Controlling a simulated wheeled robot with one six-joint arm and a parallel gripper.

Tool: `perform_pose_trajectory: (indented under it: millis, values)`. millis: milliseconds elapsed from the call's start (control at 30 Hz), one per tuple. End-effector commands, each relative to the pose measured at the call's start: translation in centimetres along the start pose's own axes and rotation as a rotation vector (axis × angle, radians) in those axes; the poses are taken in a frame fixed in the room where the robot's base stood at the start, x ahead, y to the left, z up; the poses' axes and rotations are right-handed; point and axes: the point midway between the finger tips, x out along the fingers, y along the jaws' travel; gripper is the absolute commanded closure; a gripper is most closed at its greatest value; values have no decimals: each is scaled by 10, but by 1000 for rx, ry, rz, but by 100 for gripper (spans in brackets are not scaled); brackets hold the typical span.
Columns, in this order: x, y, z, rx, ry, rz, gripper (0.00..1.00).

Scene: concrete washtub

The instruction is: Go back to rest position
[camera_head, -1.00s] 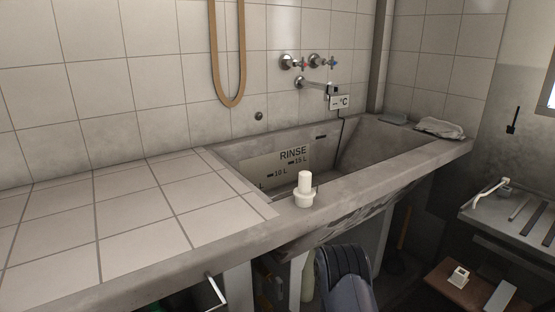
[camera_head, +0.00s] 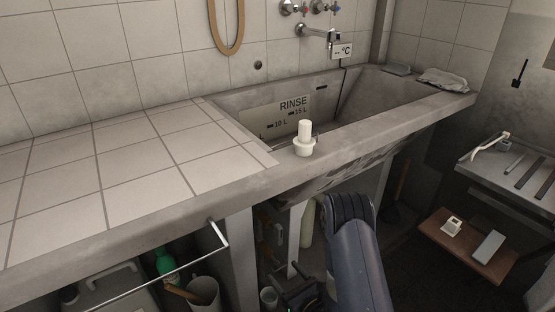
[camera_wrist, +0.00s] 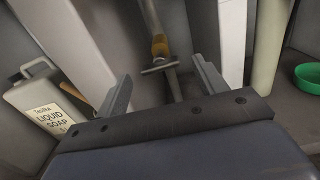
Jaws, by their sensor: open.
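My gripper (camera_wrist: 160,88) is open and empty in the wrist view, its two grey fingers apart. It points at the space under the washtub. Between and beyond the fingers a tool with a yellow-brown collar (camera_wrist: 160,48) and a flat crossbar shows; I cannot tell that they touch. In the head view my dark arm rises at the bottom middle, in front of the washtub (camera_head: 365,134). The gripper (camera_head: 300,296) is low there, mostly dark and hard to make out.
A white stepped plug (camera_head: 304,142) stands on the tub's front rim. A liquid soap jug (camera_wrist: 45,110) and a green bowl (camera_wrist: 308,77) are beneath. A metal rail (camera_head: 165,274) juts out at front left. A brown stool (camera_head: 470,250) stands right.

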Motion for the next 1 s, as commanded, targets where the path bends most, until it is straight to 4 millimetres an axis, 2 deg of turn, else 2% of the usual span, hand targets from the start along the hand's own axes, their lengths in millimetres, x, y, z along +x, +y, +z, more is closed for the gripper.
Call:
perform_pose_trajectory:
  millis: [200, 1000]
  values:
    - [44, 1, 0, -7, -4, 2, 33]
    - [39, 0, 1, -667, 1, -1, 33]
